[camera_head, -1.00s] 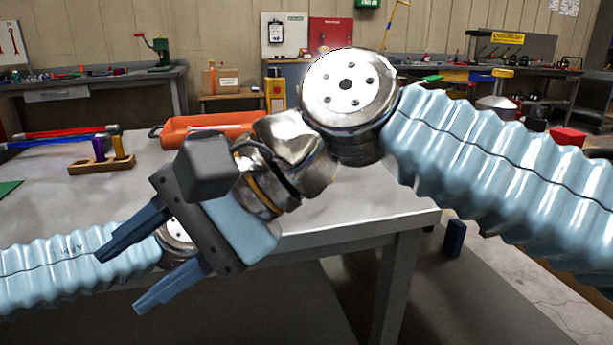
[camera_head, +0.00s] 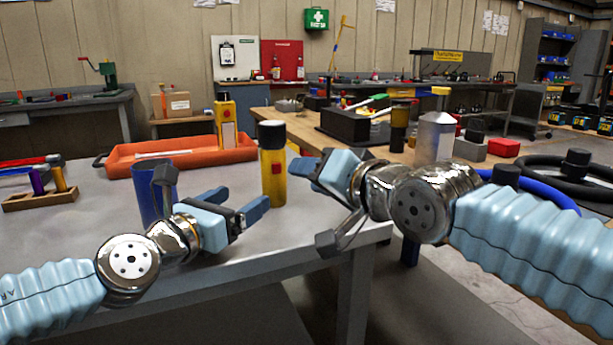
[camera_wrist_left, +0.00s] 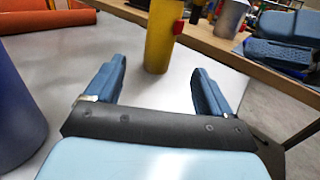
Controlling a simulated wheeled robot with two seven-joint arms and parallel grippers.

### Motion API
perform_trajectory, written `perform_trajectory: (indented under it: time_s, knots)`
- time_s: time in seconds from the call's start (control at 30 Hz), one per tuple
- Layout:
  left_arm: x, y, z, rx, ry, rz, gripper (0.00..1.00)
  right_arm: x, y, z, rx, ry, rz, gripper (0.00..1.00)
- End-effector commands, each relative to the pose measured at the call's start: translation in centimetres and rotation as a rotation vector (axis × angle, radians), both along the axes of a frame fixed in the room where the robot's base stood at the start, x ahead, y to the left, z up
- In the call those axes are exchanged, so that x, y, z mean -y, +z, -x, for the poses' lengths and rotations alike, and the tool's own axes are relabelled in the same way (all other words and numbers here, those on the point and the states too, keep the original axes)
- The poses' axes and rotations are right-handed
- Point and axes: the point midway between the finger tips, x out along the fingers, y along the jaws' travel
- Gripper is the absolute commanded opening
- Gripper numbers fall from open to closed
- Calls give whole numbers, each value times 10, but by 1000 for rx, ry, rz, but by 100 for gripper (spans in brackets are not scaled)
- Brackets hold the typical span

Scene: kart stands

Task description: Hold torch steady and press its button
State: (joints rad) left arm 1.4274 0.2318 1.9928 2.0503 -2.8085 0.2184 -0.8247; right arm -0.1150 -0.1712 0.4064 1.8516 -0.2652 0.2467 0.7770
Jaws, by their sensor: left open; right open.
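The torch (camera_head: 272,172) is a yellow cylinder with a black top and a red button on its side. It stands upright near the right end of the grey table. My left gripper (camera_head: 246,196) is open, left of the torch, its fingers pointing toward it. In the left wrist view the torch (camera_wrist_left: 160,40) shows ahead, between the lines of the two fingers and beyond their tips, with the red button (camera_wrist_left: 178,27) on its right side. My right gripper (camera_head: 308,168) is open and empty, to the right of the torch, pointing left toward it and apart from it.
A blue cylinder (camera_head: 155,196) stands close behind my left wrist. An orange tray (camera_head: 125,160), a yellow device (camera_head: 226,122) and a wooden holder (camera_head: 40,199) are further left and back. A wooden bench (camera_head: 385,150) with tools lies behind my right arm.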

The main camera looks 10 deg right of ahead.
Motion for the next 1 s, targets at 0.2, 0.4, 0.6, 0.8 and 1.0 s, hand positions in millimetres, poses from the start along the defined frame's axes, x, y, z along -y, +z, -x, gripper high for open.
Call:
perform_trajectory:
  time_s: [0.2,0.4,0.6,0.8,1.0]
  knots:
    - [7,1,-7,0,-5,2,82,2,-1,0,7,-4,3,43]
    - [16,2,-19,4,-4,0,82,2,-1,0,6,-3,2,43]
    - [23,2,-32,3,-5,4,82,2,-1,0,5,-3,1,43]
    - [31,2,-43,4,-5,1,82,1,0,0,5,-3,1,43]
    - [40,2,-59,3,-4,4,82,1,0,0,5,-3,1,43]
